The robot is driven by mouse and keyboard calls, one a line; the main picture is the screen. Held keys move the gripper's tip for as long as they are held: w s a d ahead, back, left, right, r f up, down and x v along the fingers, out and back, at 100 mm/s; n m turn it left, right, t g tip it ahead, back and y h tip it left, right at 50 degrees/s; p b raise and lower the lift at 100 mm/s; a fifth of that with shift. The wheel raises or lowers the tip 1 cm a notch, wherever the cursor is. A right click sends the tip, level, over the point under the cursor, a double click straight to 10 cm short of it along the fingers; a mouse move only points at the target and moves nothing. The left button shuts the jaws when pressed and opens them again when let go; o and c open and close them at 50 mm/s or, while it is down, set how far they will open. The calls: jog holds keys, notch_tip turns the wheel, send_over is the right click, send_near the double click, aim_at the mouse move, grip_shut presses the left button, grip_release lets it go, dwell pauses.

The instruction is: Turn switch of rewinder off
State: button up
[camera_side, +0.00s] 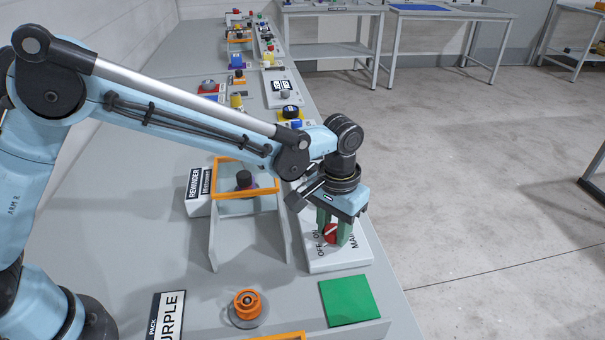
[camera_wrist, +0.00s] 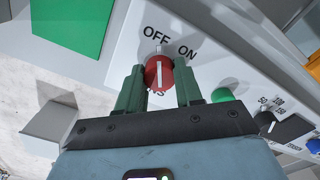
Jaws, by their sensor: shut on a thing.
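A red rotary switch (camera_side: 330,234) sits on a white panel (camera_side: 345,262) with OFF and ON printed beside it and a larger label, partly hidden, starting "MA". My gripper (camera_side: 333,226) points down over it, its green fingers shut on the knob's sides. In the wrist view my gripper (camera_wrist: 160,84) has one finger on each side of the red switch (camera_wrist: 158,68). The white line on the knob runs upright in that picture, roughly in line with OFF rather than ON. A REWINDER label (camera_side: 194,184) stands left of the panel.
A dark knob (camera_side: 244,178) stands within an orange-edged guard (camera_side: 228,193) by the label. A green pad (camera_side: 348,301) and an orange knob (camera_side: 247,304) lie nearer. In the wrist view a green button (camera_wrist: 222,95) and a black dial (camera_wrist: 265,120) are close right.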

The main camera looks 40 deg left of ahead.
aim_at(331, 228)
dwell(0.4)
jog(key=o, duration=1)
jog(key=shift+o, duration=0.2)
notch_tip(331, 228, up, 12)
jog(key=shift+r, duration=0.1)
jog(key=s+a+r+t, duration=0.2)
jog(key=a, duration=0.4)
jog(key=s+a+r+t, duration=0.1)
jog(key=s+a, duration=0.2)
jog(key=a, duration=0.3)
jog(key=s+a+f+n+t, duration=0.1)
jog(key=s+a+f+t, duration=0.3)
jog(key=s+a, duration=0.4)
jog(key=shift+a, duration=0.8)
